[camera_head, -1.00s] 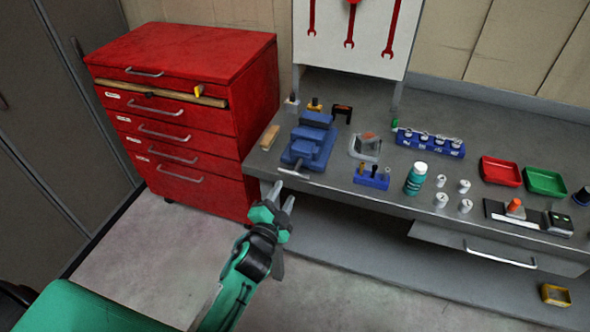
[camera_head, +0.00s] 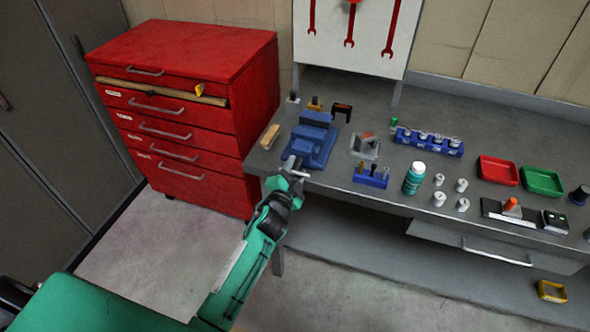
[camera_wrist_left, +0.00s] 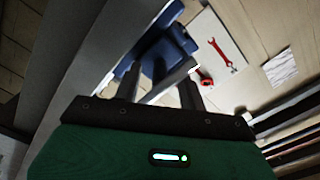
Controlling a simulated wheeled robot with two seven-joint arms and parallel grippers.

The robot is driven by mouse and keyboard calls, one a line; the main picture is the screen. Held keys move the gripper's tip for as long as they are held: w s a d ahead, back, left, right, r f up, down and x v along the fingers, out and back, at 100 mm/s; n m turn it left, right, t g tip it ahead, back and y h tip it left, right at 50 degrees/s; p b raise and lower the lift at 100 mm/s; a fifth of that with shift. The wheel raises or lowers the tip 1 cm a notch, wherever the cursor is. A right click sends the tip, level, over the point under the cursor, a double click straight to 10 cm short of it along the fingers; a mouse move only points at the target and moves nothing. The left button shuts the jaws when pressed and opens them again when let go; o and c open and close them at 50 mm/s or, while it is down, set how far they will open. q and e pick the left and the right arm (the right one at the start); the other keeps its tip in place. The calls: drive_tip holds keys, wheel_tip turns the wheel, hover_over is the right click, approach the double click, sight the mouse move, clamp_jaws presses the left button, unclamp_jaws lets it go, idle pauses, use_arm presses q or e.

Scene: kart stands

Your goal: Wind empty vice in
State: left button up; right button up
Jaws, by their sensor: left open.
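The blue vice (camera_head: 315,142) stands at the left end of the grey workbench, and I see nothing between its jaws. Its metal handle bar (camera_head: 297,172) shows at the front, over the bench edge. My left gripper (camera_head: 290,166) is right at this handle. In the left wrist view the vice (camera_wrist_left: 165,42) lies beyond the open fingers (camera_wrist_left: 162,72). The light handle bar (camera_wrist_left: 172,80) runs between the fingers, which are apart. Whether either finger touches it, I cannot tell. My right gripper is not in view.
A red drawer cabinet (camera_head: 185,110) stands left of the bench (camera_head: 330,182). A wooden-handled piece (camera_head: 270,136) lies left of the vice. A blue block with tools (camera_head: 371,176) and a green bottle (camera_head: 414,178) stand to the right. The floor in front is clear.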

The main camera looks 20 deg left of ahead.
use_arm(q)
clamp_jaws()
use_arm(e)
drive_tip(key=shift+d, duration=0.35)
